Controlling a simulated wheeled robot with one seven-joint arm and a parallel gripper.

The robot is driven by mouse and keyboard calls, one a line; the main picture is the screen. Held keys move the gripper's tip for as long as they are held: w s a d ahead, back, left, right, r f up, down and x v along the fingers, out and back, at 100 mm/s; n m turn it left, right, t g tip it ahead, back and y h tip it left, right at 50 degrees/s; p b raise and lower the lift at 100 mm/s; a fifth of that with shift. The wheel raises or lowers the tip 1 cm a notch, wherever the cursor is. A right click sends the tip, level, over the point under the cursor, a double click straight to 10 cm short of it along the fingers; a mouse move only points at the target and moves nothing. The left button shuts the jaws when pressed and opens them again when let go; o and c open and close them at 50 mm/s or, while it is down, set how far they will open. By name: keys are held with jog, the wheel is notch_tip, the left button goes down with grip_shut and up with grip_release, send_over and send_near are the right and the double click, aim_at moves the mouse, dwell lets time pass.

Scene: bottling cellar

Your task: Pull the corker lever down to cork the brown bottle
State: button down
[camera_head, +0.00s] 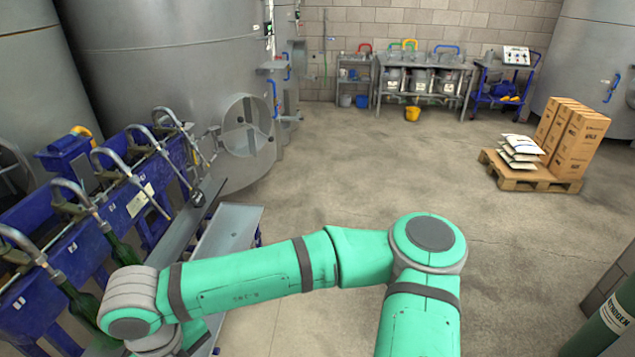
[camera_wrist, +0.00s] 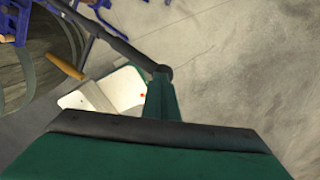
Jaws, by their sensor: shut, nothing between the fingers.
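A dark lever bar (camera_wrist: 118,42) with a round black knob (camera_wrist: 162,72) at its end runs in from the upper left of the wrist view, and it looks like the corker lever. My gripper (camera_wrist: 161,88) shows as a narrow dark green shape, shut and empty, with its tip at the knob. I cannot tell whether it touches the knob. A pale panel (camera_wrist: 125,88) with a small red dot lies below the lever. In the head view my gripper is out of sight below my wrist, and I cannot make out the corker. No brown bottle is visible.
A blue filling bench (camera_head: 140,205) with several curved spouts and green bottles (camera_head: 122,248) stands at the left, near my arm. A steel tank (camera_head: 165,80) rises behind it. A pallet (camera_head: 530,178) with boxes stands at the right. The middle floor is clear.

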jog(key=shift+d, duration=0.2)
jog(key=shift+a, duration=0.1)
jog(key=shift+s+a+f, duration=0.1)
jog(key=shift+a+f, duration=0.05)
jog(key=shift+f, duration=0.35)
jog(key=shift+w+d+f, duration=0.15)
jog(key=shift+w+f, duration=0.05)
jog(key=shift+f, duration=0.3)
jog(key=shift+w+d+f, duration=0.15)
jog(key=shift+f, duration=0.3)
jog(key=shift+w, duration=0.15)
jog(key=shift+d, duration=0.1)
